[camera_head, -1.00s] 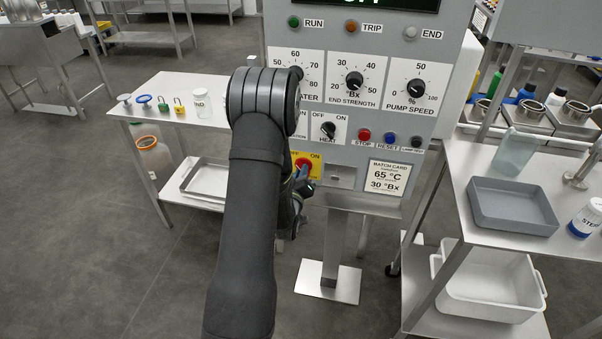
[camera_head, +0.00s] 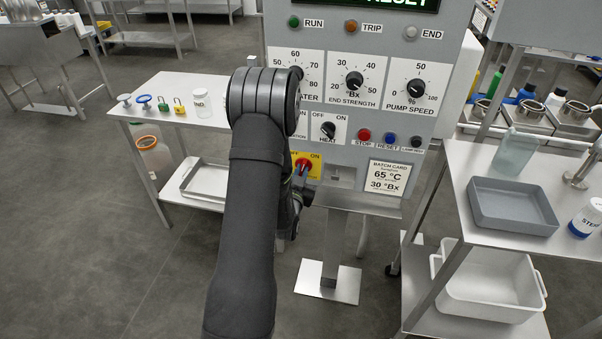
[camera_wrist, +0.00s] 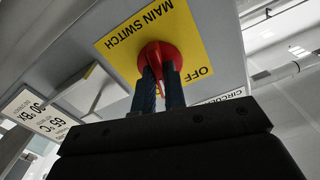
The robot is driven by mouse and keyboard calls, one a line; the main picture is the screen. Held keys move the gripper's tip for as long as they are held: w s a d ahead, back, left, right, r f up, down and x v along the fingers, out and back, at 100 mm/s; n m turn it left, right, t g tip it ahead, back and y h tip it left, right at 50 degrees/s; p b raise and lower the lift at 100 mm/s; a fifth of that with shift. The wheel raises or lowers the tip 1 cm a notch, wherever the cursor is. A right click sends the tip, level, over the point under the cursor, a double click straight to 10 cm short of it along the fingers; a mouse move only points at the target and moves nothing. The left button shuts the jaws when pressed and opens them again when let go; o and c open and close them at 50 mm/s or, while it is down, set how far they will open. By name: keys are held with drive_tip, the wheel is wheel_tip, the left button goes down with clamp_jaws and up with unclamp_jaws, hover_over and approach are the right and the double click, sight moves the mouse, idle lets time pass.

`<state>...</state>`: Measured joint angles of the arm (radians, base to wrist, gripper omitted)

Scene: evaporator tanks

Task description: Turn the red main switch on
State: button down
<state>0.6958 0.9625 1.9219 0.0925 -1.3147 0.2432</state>
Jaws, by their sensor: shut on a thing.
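The red main switch (camera_head: 303,162) sits on a yellow plate (camera_head: 316,169) low on the grey control panel, partly behind my arm. In the wrist view the red knob (camera_wrist: 157,53) shows close up on its yellow plate (camera_wrist: 118,50), marked MAIN SWITCH and OFF. My gripper (camera_wrist: 160,80) is shut on the red switch, its two dark blue fingers on either side of the knob's handle. The ON mark is hidden there. In the head view my arm hides most of the gripper. The panel's display (camera_head: 395,3) shows green text ending in RESET.
Above the switch are the HEAT knob (camera_head: 328,130), a red STOP button (camera_head: 364,135) and a blue RESET button (camera_head: 391,140). A batch card (camera_head: 386,177) hangs to its right. A side table (camera_head: 175,90) stands left, a trolley with a grey tray (camera_head: 512,222) right.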

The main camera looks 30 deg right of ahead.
drive_tip(key=m, duration=0.5)
drive_tip(key=shift+m, duration=0.4)
idle(0.4)
drive_tip(key=c, duration=1.5)
unclamp_jaws()
drive_tip(key=v, duration=1.7)
drive_tip(key=shift+s+a+r, duration=0.1)
drive_tip(key=shift+s+a, duration=0.05)
drive_tip(key=shift+a, duration=0.05)
drive_tip(key=x, duration=1.7)
drive_tip(key=shift+d, duration=0.2)
